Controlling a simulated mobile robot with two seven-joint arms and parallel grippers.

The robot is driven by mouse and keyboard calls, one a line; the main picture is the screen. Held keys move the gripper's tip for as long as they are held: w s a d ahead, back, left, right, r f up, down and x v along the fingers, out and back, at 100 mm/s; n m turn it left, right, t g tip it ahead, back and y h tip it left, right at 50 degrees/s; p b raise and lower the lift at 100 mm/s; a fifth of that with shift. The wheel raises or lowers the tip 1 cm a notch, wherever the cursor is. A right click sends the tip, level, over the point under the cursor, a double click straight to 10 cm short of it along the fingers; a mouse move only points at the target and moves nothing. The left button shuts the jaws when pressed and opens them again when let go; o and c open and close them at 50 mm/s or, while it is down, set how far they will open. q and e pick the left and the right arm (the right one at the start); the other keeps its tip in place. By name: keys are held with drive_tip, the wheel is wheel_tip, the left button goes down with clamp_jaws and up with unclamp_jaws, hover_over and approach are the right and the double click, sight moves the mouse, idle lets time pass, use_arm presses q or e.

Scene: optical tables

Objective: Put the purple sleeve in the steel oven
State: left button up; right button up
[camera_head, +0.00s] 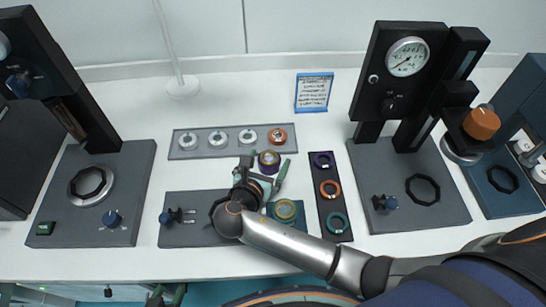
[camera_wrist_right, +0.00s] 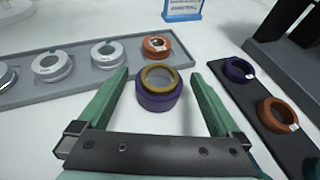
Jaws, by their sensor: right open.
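A purple sleeve with a gold ring on top (camera_head: 268,160) stands on the white table just in front of the grey ring tray. It also shows in the right wrist view (camera_wrist_right: 158,98). My right gripper (camera_head: 264,168) is open, with one green finger on each side of the sleeve and visible gaps between. A flatter purple ring (camera_head: 322,160) lies at the far end of the black tray. Which device is the steel oven I cannot tell; a dark station with a silver-rimmed opening (camera_head: 90,185) is at left. Green parts, seemingly my left gripper (camera_head: 166,296), show at the bottom edge.
The grey tray (camera_head: 180,153) holds several white rings and an orange one. The black tray (camera_head: 338,235) also holds orange and teal rings. A gauge press (camera_head: 408,58) and a blue station (camera_head: 500,205) stand at right. A knobbed plate (camera_head: 185,238) lies under my right arm.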

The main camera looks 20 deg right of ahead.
drive_tip(key=shift+s+a+r, duration=0.1)
drive_tip(key=shift+c, duration=0.2)
drive_tip(key=c, duration=1.4)
clamp_jaws()
drive_tip(key=shift+r, duration=0.1)
